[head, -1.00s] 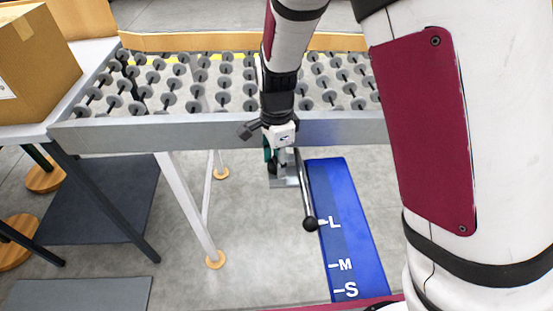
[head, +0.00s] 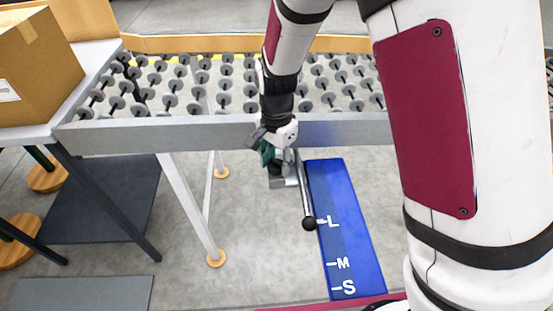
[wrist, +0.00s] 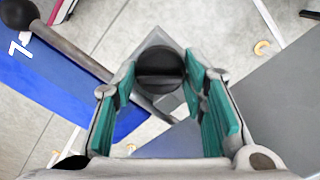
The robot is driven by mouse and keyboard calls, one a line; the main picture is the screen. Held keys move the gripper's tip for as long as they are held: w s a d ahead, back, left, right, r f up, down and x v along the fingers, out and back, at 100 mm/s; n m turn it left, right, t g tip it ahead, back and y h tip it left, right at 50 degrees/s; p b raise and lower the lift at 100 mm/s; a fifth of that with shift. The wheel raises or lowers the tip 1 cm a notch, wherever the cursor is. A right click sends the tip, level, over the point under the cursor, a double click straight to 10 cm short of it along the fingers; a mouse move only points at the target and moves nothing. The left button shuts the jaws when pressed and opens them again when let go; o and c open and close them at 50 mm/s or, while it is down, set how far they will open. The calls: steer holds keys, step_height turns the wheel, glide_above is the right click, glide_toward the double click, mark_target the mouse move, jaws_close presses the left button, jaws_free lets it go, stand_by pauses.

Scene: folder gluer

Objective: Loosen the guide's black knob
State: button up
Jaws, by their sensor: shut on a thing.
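The round black knob (wrist: 160,68) sits on the guide's grey block (wrist: 178,40), with a raised bar across its top. My gripper (wrist: 161,80) has its teal-padded fingers on both sides of the knob and is shut on it. In the head view my gripper (head: 273,153) points down at the guide's block (head: 284,183), and the knob is mostly hidden there. The guide's rod (head: 305,192) ends in a black ball (head: 309,223) beside the L mark of the blue scale (head: 345,215).
A conveyor with grey wheels and a metal side rail (head: 170,135) runs behind the guide. A cardboard box (head: 35,70) stands on a table at the left. M and S marks lie nearer on the scale.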

mark_target(276, 162)
steer(key=n, duration=0.4)
steer(key=shift+n+p, duration=0.35)
steer(key=shift+n, duration=1.85)
steer(key=o, duration=1.2)
step_height(276, 162, up, 12)
steer(key=shift+r, duration=0.1)
